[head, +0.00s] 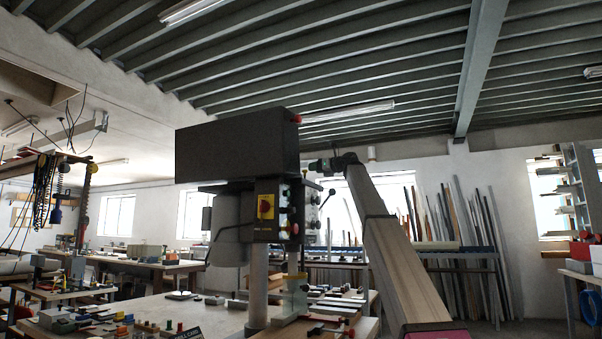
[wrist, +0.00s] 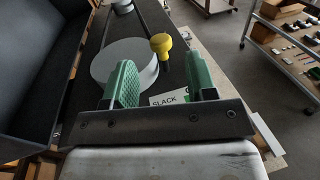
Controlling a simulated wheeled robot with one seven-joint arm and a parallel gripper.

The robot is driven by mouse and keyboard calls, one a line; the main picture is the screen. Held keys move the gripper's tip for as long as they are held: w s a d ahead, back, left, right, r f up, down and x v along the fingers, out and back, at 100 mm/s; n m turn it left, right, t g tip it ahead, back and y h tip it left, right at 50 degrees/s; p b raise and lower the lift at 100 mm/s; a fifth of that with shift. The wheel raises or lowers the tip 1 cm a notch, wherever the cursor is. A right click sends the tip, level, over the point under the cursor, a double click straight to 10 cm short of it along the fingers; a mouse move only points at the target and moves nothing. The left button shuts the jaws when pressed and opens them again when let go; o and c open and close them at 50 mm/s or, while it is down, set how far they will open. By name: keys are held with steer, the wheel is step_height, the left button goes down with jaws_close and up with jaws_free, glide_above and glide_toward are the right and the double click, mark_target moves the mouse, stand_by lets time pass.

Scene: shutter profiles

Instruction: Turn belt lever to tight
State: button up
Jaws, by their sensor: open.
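The belt lever has a yellow knob (wrist: 160,43) on a dark stem; it stands upright beside a grey pulley (wrist: 125,64) in the wrist view. A white label reading SLACK (wrist: 168,98) lies near the lever's foot, partly hidden by the right finger. My gripper (wrist: 160,80) is open, with green pads on its fingers. The knob appears between and beyond the fingertips, with no visible contact. In the head view my gripper (head: 322,165) is small, at the right end of the drill press's black head cover (head: 235,145); the lever cannot be made out there.
A dark cover wall (wrist: 40,70) rises left of the pulley. A bench (head: 190,310) with small parts stands below.

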steer(key=x, duration=0.8)
steer(key=shift+w+a, duration=0.15)
steer(key=shift+a, duration=0.1)
steer(key=shift+c, duration=0.4)
jaws_close()
